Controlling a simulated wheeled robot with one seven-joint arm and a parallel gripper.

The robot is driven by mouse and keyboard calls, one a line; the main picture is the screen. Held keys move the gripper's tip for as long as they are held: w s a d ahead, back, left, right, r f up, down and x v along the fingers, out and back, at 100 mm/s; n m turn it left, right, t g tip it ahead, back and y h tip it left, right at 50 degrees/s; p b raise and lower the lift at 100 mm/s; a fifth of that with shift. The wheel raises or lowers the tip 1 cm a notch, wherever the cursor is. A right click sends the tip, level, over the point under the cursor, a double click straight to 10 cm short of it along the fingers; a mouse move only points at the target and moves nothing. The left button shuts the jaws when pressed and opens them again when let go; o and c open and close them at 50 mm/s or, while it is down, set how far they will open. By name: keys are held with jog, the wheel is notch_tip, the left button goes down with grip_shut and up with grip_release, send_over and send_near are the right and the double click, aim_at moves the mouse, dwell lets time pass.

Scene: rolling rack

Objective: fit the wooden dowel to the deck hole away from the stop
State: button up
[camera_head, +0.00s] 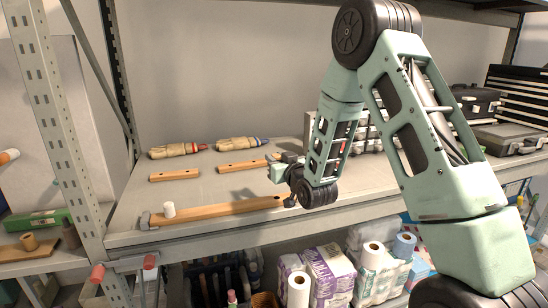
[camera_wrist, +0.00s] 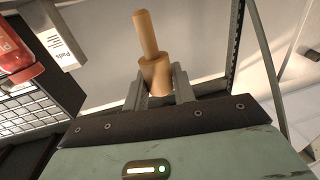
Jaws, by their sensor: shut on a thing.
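The wooden dowel (camera_wrist: 148,38) shows in the wrist view, a thin peg on a thicker round base. My gripper (camera_wrist: 157,84) is shut on the thick base, with one finger on each side. In the head view my gripper (camera_head: 277,171) is above the shelf, just above and near the right end of a long wooden deck (camera_head: 225,209). The deck has a grey stop (camera_head: 145,221) at its left end and a white cylinder (camera_head: 169,210) standing near that stop. A dark deck hole (camera_head: 278,198) shows near its right end. The dowel is mostly hidden in the head view.
Two shorter wooden bars (camera_head: 174,175) (camera_head: 243,167) lie behind the deck, with gloves (camera_head: 178,150) (camera_head: 240,143) farther back. A steel rack post (camera_head: 62,140) stands at left. Black cases (camera_head: 476,100) are at right. Paper packs (camera_head: 325,270) fill the lower shelf.

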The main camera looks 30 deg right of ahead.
jog(key=shift+b, duration=0.45)
notch_tip(320, 180, down, 6)
jog(key=b, duration=0.5)
jog(key=shift+r+b, duration=0.2)
jog(key=shift+b, duration=0.15)
jog(key=shift+b, duration=0.95)
dwell(1.5)
jog(key=shift+f+b, duration=2.6)
jog(key=shift+b, duration=0.05)
jog(key=o, duration=1.1)
jog(key=shift+r, duration=0.1)
jog(key=shift+s, duration=0.1)
